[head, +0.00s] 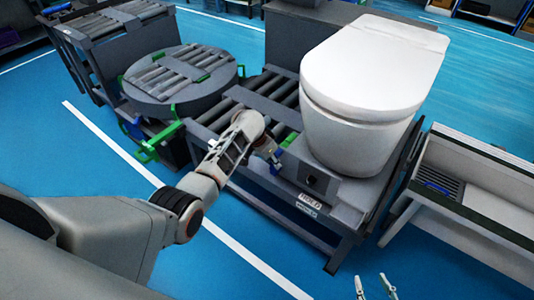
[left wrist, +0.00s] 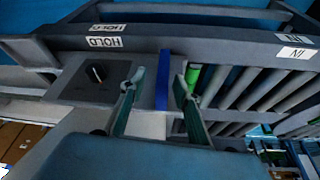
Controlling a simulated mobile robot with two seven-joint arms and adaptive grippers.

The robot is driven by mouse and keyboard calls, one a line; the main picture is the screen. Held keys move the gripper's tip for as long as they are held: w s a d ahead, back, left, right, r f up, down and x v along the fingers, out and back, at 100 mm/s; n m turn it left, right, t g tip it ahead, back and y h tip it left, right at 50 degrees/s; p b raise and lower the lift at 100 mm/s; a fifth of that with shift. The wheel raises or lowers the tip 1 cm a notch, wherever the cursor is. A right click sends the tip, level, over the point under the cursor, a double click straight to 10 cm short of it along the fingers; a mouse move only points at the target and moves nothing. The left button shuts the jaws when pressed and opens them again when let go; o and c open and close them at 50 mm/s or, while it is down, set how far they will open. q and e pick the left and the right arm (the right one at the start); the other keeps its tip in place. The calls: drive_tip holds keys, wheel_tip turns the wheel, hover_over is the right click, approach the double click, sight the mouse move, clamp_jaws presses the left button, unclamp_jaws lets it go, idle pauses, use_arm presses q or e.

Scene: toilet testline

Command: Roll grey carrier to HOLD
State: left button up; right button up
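The grey carrier (head: 345,190) sits on the roller conveyor and bears a white toilet (head: 368,80). A dark panel with a black knob (head: 312,180) is at its near side; the knob panel also shows in the left wrist view (left wrist: 95,75). HOLD labels (head: 310,201) are on the conveyor's front rail, close to the carrier. My left gripper (left wrist: 158,95) is open, its fingers on either side of a blue strip (left wrist: 162,80); I cannot tell whether they touch it. My right gripper (head: 375,287) is open and empty at the bottom edge, over the floor.
Bare rollers (head: 270,95) lie left of the carrier, with a round turntable (head: 180,72) further left. An IN label (left wrist: 295,39) shows on the rail. A grey trough (head: 470,185) stands at the right.

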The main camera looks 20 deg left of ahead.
use_arm(q)
drive_tip(key=v, duration=0.6)
drive_tip(key=shift+s, duration=0.15)
idle(0.3)
drive_tip(key=s+a+f+n+t+y, duration=0.1)
drive_tip(key=s+a+f+n+t, duration=0.2)
drive_tip(key=s+f, duration=0.95)
drive_tip(key=s+d+r+t, duration=0.1)
drive_tip(key=s+r+t, duration=0.1)
drive_tip(key=s, duration=0.7)
drive_tip(key=s+d+r+m+t+h, duration=0.1)
drive_tip(key=s+r+t, duration=0.1)
drive_tip(key=s, duration=0.8)
drive_tip(key=shift+d+r, duration=0.25)
drive_tip(key=shift+r, duration=0.5)
drive_tip(key=shift+s, duration=0.1)
